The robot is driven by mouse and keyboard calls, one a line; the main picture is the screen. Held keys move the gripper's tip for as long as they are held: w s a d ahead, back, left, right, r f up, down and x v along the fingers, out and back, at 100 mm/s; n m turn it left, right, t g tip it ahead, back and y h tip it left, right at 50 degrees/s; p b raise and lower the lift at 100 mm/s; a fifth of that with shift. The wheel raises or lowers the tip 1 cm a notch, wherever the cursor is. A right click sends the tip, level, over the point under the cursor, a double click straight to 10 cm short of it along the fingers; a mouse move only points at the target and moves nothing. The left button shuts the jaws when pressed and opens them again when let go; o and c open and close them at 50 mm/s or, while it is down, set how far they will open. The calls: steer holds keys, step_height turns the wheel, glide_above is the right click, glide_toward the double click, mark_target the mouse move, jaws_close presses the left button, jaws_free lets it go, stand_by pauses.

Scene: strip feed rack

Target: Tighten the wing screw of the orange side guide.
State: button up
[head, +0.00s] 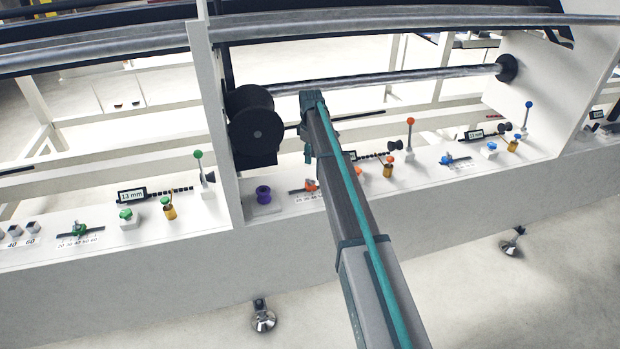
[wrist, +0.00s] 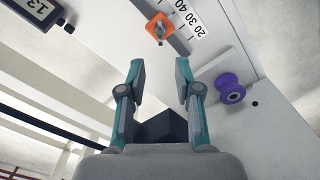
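The orange side guide (wrist: 159,27) with its small wing screw (wrist: 159,34) shows at the top of the wrist view, on a dark slot beside a number scale (wrist: 197,32).
A purple spool (wrist: 230,88) stands right of my fingers; it also shows in the head view (head: 263,194). A display (wrist: 36,12) is at the upper left.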

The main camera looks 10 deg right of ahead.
mark_target(310, 179)
step_height(310, 179, down, 11)
steer(key=shift+r+p, duration=0.15)
steer(key=shift+p, duration=0.95)
steer(key=shift+c, duration=0.3)
jaws_close()
